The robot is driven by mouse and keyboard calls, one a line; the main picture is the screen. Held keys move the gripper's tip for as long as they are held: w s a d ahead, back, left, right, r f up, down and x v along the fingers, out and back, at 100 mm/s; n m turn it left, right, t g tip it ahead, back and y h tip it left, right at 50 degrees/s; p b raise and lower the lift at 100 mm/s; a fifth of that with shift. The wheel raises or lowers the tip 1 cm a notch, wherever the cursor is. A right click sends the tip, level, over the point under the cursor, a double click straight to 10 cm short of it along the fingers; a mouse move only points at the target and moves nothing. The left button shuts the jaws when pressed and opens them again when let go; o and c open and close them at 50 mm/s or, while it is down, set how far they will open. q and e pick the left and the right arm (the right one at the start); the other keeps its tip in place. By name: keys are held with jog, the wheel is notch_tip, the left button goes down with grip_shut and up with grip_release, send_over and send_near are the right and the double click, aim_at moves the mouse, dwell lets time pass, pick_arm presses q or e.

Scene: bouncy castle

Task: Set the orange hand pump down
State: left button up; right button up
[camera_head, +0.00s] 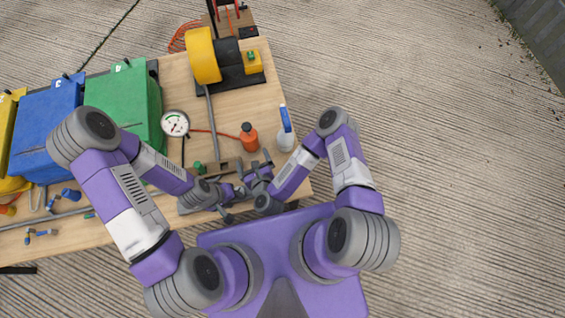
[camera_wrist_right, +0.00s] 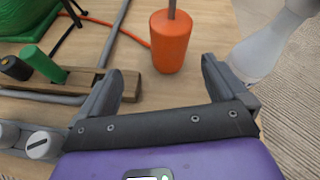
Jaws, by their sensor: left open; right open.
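The orange hand pump (camera_head: 249,138) stands upright on the wooden workbench, near its right end. It also shows in the right wrist view (camera_wrist_right: 171,42), with a thin rod rising from its top. My right gripper (camera_head: 257,162) is open and empty. Its fingers (camera_wrist_right: 160,72) point toward the pump, which stands just beyond the fingertips and between them in that view, apart from both. My left gripper (camera_head: 230,210) is open, low over the bench's front edge, left of the right gripper. Nothing shows clearly between its fingers.
A spray bottle (camera_head: 286,138) stands right of the pump. A pressure gauge (camera_head: 175,123) lies to its left, and a wooden holder (camera_head: 222,167) is close in front.

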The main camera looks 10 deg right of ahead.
jog(key=s+d+n+g+y, duration=0.1)
jog(key=s+d+n+g, duration=0.4)
jog(key=n, duration=1)
jog(key=s+d+n+g+y, duration=0.1)
jog(key=s+d+n+g, duration=0.4)
jog(key=n, duration=1)
jog(key=shift+s+r+g+y, duration=0.35)
jog(key=shift+s+g+y, duration=0.05)
jog(key=shift+s+g, duration=0.75)
